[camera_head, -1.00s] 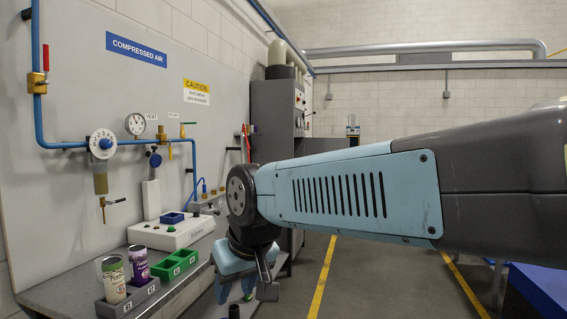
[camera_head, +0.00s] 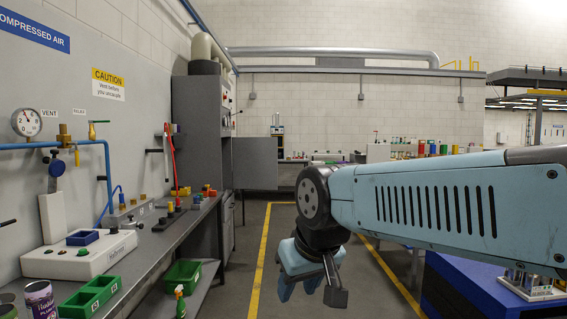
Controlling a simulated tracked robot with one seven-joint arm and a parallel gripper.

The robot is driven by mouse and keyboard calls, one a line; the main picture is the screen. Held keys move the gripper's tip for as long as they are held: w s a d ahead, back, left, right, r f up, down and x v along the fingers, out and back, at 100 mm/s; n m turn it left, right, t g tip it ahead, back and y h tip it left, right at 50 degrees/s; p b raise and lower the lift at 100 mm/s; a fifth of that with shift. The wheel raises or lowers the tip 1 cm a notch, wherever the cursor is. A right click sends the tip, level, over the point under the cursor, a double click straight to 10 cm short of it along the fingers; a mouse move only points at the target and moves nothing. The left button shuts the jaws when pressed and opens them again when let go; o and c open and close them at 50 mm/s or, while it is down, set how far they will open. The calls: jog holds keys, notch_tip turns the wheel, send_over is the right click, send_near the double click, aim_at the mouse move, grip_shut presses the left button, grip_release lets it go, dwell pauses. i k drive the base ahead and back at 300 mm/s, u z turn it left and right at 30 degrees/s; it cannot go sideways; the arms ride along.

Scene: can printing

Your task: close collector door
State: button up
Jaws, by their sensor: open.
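The dust collector is a tall grey cabinet (camera_head: 200,130) against the left wall, with pipes on top and red and dark controls on its upper front. A flat grey panel, which looks like its door (camera_head: 255,163), stands swung out to the right of the cabinet. My gripper (camera_head: 298,289) hangs below the wrist in the lower middle, light blue and pointing down. Its jaws are open and nothing shows between them. It is nearer to me than the door and apart from it.
A long workbench (camera_head: 150,238) runs along the left wall, with a white device (camera_head: 82,256), green bins (camera_head: 90,296) and cans. Yellow lines mark clear floor (camera_head: 315,215) ahead. A blue table (camera_head: 470,295) stands at the right.

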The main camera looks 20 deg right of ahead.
aim_at(255, 159)
jog(key=z, duration=1.15)
jog(key=i, duration=6.6)
jog(key=z, duration=0.05)
